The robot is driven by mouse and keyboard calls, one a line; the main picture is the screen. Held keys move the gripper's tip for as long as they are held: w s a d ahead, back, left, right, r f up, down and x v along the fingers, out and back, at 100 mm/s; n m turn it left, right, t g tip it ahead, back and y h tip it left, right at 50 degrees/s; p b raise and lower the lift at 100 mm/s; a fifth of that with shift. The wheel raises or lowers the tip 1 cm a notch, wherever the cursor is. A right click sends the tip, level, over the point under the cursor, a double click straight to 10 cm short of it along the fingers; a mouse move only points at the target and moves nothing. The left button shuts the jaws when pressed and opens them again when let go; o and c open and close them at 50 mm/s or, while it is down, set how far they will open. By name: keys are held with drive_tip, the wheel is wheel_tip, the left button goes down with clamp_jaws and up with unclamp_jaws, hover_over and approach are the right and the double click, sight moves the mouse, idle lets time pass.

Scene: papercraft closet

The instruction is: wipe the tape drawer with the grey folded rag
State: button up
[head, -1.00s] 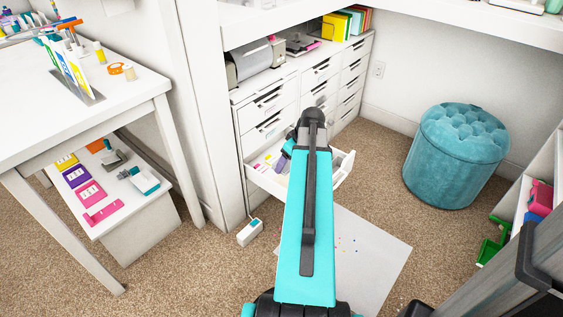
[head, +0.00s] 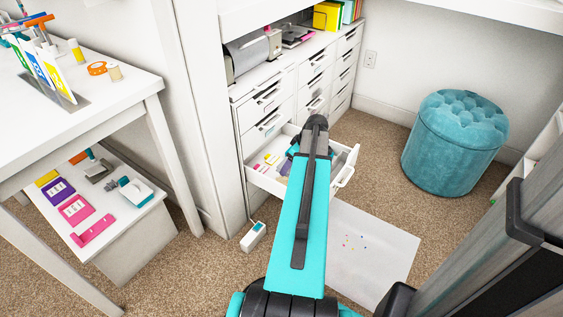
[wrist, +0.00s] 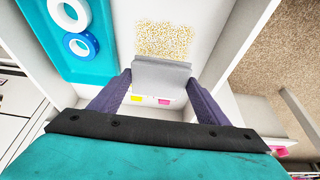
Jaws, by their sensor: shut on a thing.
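The open tape drawer (head: 268,184) is pulled out from the white cabinet, and my arm reaches over it. In the wrist view, a teal tray (wrist: 98,68) at the left of the drawer holds a white tape roll and a blue tape roll (wrist: 80,45). A patch of yellowish specks (wrist: 165,40) lies on the white drawer bottom. My gripper (wrist: 160,80) is shut on the grey folded rag (wrist: 160,72), held between its purple fingers just short of the specks. I cannot tell whether the rag touches the bottom. My arm hides much of the drawer in the head view.
Small yellow and pink pieces (wrist: 150,100) lie in the drawer near the rag. A teal pouf (head: 455,145) stands at the right, and a white sheet (head: 375,250) lies on the carpet. A white table (head: 85,120) stands at the left. The drawer walls are close around my gripper.

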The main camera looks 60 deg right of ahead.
drive_tip(key=shift+w, duration=0.15)
drive_tip(key=shift+w+a, duration=0.1)
drive_tip(key=shift+a, duration=0.05)
drive_tip(key=shift+r+p, duration=0.1)
drive_tip(key=shift+p, duration=0.2)
drive_tip(key=shift+f+b, duration=1.1)
drive_tip(key=shift+f, duration=1.4)
drive_tip(key=shift+f, duration=0.6)
drive_tip(key=shift+s+a+f, duration=0.1)
drive_tip(key=shift+s+f, duration=0.05)
drive_tip(key=shift+s, duration=1.5)
